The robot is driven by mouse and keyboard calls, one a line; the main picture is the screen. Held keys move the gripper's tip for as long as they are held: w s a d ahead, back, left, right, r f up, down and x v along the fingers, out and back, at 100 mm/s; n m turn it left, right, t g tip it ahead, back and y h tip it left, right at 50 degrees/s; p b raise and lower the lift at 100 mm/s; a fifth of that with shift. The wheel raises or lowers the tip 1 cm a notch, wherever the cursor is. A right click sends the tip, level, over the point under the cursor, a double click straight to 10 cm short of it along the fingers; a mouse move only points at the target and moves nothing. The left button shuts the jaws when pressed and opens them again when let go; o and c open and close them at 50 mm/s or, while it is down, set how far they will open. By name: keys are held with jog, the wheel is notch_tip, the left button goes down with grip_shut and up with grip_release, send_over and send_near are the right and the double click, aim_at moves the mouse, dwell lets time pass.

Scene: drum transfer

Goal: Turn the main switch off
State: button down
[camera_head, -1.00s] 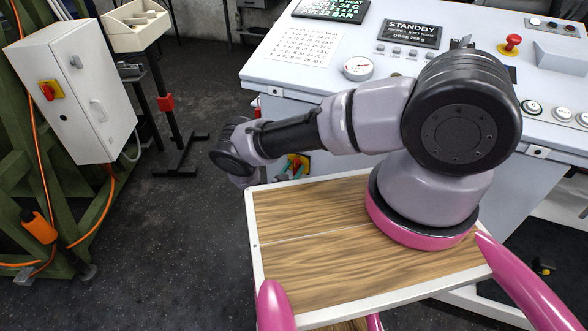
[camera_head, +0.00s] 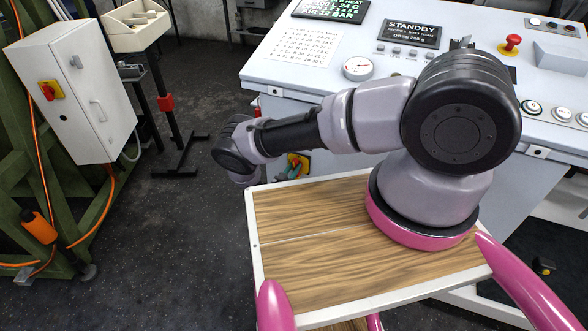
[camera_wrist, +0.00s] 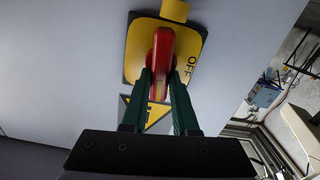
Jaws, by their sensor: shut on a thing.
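The main switch shows in the wrist view as a red handle (camera_wrist: 162,50) on a yellow plate (camera_wrist: 134,52) with the word OFF at its right side. My gripper (camera_wrist: 161,76) has its two green fingers shut on the red handle, one on each side. The handle lies lengthwise between the fingers, along the picture's vertical. In the head view the yellow switch plate (camera_head: 304,161) shows low on the console's front, partly hidden by my arm and fingers. A warning label (camera_wrist: 157,116) below the handle is partly covered by the fingers.
The grey console (camera_head: 262,72) stands close behind my arm, with a gauge (camera_head: 357,68) and a red emergency button (camera_head: 510,43) on top. A white cabinet (camera_head: 88,120) with another red and yellow switch (camera_head: 47,90) stands at the left.

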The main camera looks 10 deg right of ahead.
jog(key=n, duration=0.4)
jog(key=shift+w+a+f, duration=0.1)
jog(key=shift+w+a, duration=0.05)
jog(key=shift+a, duration=0.1)
jog(key=shift+w+a+f+n, duration=0.1)
jog(key=shift+f+n, duration=0.1)
jog(key=shift+n, duration=1.85)
jog(key=shift+a+f+n, duration=0.1)
jog(key=shift+f+n, duration=0.1)
jog(key=shift+n, duration=1.8)
jog(key=shift+w+a+f+n, duration=0.1)
jog(key=shift+f+n, duration=0.1)
jog(key=shift+n, duration=1.85)
jog(key=c, duration=0.7)
grip_release()
